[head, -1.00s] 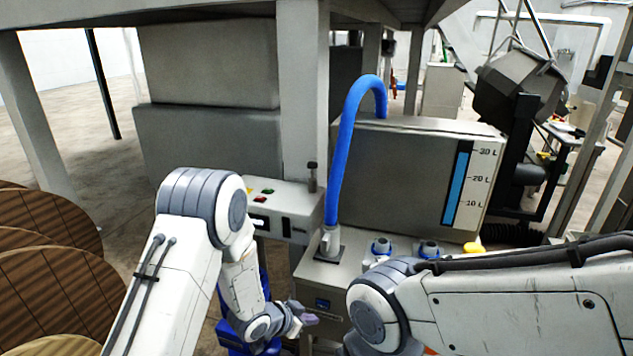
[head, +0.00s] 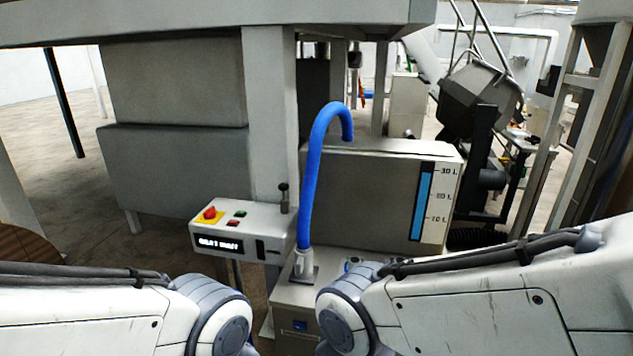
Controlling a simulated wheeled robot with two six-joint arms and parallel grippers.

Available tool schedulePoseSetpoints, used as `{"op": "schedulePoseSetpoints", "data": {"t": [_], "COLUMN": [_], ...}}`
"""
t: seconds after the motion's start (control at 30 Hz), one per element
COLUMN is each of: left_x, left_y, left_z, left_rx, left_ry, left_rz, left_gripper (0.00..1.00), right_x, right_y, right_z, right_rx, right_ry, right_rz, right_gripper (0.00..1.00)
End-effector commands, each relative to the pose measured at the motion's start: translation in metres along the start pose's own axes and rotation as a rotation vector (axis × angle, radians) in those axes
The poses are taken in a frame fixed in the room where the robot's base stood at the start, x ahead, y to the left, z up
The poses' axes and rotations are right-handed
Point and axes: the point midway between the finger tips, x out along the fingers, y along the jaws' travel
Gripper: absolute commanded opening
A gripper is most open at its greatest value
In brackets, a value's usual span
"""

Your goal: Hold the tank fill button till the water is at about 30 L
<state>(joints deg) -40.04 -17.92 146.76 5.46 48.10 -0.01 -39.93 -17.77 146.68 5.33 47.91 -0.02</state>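The grey metal water tank (head: 365,195) stands right of centre, with a blue hose (head: 316,180) arching over to it. Its upright gauge (head: 422,202) has a blue column reaching up to about the 30 L mark. A grey control box (head: 222,228) left of the hose has a lit display, a red knob on yellow, and small red and green buttons. I cannot make out a labelled tank fill button; the area below the tank is largely covered by my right arm. Both my arms come in low from the sides, and neither gripper shows.
A steel cabinet (head: 300,322) stands below the hose fitting. A grey post (head: 270,110) and large grey boxes (head: 180,165) are behind the control box. Wooden reels (head: 22,245) are at the left edge. Open floor lies at the left.

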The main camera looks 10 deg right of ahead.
Motion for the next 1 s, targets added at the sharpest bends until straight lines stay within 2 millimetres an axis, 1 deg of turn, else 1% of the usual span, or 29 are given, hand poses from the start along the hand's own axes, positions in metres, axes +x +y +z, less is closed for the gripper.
{"op": "schedulePoseSetpoints", "data": {"t": [0.43, 0.47, 0.5, 0.57, 0.6, 1.0], "left_x": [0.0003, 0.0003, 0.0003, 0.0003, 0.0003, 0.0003], "left_y": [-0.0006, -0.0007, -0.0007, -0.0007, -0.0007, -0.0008], "left_z": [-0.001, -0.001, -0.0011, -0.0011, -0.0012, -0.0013], "left_rx": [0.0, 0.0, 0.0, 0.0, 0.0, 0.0], "left_ry": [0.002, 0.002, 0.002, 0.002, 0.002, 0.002], "left_rz": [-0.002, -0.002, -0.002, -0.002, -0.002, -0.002], "left_gripper": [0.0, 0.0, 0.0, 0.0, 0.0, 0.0], "right_x": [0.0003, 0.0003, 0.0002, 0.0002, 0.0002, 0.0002], "right_y": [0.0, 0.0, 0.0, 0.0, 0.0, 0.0], "right_z": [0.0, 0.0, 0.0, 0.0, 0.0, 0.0], "right_rx": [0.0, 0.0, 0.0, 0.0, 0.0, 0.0], "right_ry": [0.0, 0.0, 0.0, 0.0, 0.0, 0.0], "right_rz": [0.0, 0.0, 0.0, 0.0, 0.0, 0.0], "right_gripper": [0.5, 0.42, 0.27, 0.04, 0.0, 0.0]}}
